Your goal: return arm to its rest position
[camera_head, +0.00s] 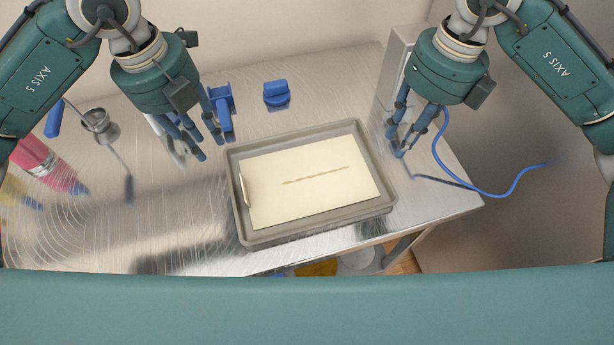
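My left gripper (209,149) hangs above the metal table, just left of the grey tray (235,215). Its blue-grey fingers point down with a gap between the tips, and it holds nothing. My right gripper (396,144) hangs above the table near the tray's right rim. Its fingers are apart and empty. The tray lies flat on the table and holds a pale rectangular board (310,205) with a thin brown line across its middle. Neither gripper appears to touch the tray.
The metal table (180,215) has blue holders (276,93) at the back. At left are a metal cup (100,125) and a pink-and-white bottle (45,162) lying tilted. A blue cable (490,192) loops past the table's right edge. A grey upright box (398,65) stands behind my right gripper.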

